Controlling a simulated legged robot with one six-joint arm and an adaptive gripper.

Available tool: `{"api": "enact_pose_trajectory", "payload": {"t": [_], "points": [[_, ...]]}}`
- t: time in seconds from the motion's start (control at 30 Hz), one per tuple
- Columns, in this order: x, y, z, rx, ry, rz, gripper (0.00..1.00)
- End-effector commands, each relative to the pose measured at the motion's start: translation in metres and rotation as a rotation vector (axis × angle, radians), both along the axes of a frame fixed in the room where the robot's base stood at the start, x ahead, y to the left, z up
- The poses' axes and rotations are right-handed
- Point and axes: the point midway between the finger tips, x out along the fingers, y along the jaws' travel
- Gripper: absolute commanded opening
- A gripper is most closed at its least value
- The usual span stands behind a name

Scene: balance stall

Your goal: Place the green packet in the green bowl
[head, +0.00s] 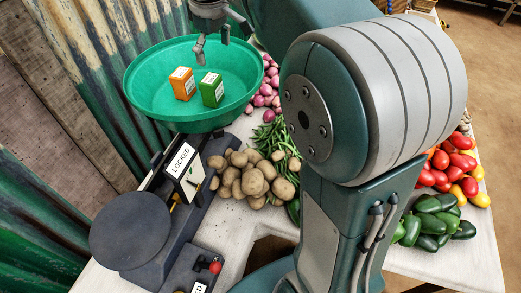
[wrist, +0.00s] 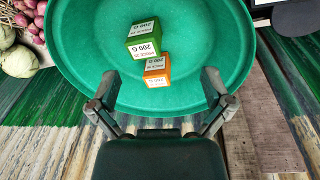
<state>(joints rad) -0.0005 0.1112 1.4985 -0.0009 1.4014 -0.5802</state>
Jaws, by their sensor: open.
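The green packet (head: 212,90) stands upright in the green bowl (head: 144,108), beside an orange packet (head: 182,84). In the wrist view the green packet (wrist: 143,38) and the orange packet (wrist: 157,70) sit close together on the floor of the bowl (wrist: 82,60), with "200 G" labels facing up. My gripper (head: 220,40) is open and empty above the far rim of the bowl. In the wrist view its two fingers (wrist: 160,88) are spread wide, with nothing between them at their height. Both packets are clear of the fingers.
The bowl rests on a dark scale with a "LOCKED" sign (head: 181,159) and a round dark plate (head: 130,230). Potatoes (head: 253,183), onions, green beans and peppers (head: 430,220) crowd the table. A corrugated wall stands close at the left. My arm hides the table's middle.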

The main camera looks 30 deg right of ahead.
Motion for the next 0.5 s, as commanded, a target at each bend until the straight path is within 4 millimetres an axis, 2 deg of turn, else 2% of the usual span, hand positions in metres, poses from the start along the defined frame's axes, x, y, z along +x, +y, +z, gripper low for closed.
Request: {"api": "enact_pose_trajectory", "payload": {"t": [0.03,0.27,0.5], "points": [[-0.017,0.0,0.003,0.005,-0.023,-0.032,1.0],[-0.085,0.0,-0.004,0.037,-0.125,-0.192,1.0],[-0.155,0.0,-0.032,0.089,-0.23,-0.355,1.0]]}}
